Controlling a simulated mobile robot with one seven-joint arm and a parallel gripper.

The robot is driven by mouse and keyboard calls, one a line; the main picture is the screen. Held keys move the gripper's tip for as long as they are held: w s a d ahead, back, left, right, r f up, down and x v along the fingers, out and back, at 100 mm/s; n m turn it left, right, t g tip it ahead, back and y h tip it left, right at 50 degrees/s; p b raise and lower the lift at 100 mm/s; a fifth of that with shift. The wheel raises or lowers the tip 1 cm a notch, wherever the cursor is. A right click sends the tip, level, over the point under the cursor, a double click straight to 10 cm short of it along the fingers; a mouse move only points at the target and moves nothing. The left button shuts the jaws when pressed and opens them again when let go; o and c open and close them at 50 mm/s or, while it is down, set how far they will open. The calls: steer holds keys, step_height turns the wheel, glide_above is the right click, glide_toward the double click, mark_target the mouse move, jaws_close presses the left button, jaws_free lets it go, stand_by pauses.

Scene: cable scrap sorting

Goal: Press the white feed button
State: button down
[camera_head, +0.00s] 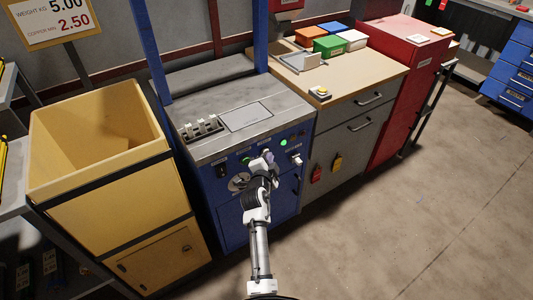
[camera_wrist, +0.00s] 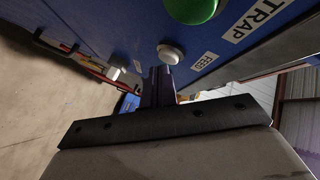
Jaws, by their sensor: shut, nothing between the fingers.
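The white feed button (camera_wrist: 171,53) is a round button on the blue machine panel, beside a label reading FEED, in the wrist view. In the head view my gripper (camera_head: 268,157) is in front of the blue panel (camera_head: 228,170) and appears to cover the button. In the wrist view the fingers of my gripper (camera_wrist: 158,76) are together and empty. Their tips show right beside the white button, just below and left of it. I cannot tell whether they touch it.
A green button (camera_wrist: 192,7) by the TRAP label sits close to the white one. A white knob (camera_head: 297,160) is on the panel's right. A yellow bin (camera_head: 95,180) stands left, a workbench (camera_head: 385,75) right. The floor in front is clear.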

steer(key=shift+w+a+b, duration=0.3)
steer(key=shift+w+b, duration=0.1)
steer(key=shift+b, duration=0.15)
stand_by(0.4)
steer(key=shift+s, duration=0.1)
steer(key=shift+s+d, duration=0.5)
steer(key=shift+s, duration=0.15)
stand_by(0.3)
steer(key=s+d+p, duration=0.1)
steer(key=s, duration=0.1)
steer(key=s+d+p, duration=0.1)
steer(key=s+d, duration=0.1)
stand_by(0.3)
stand_by(0.7)
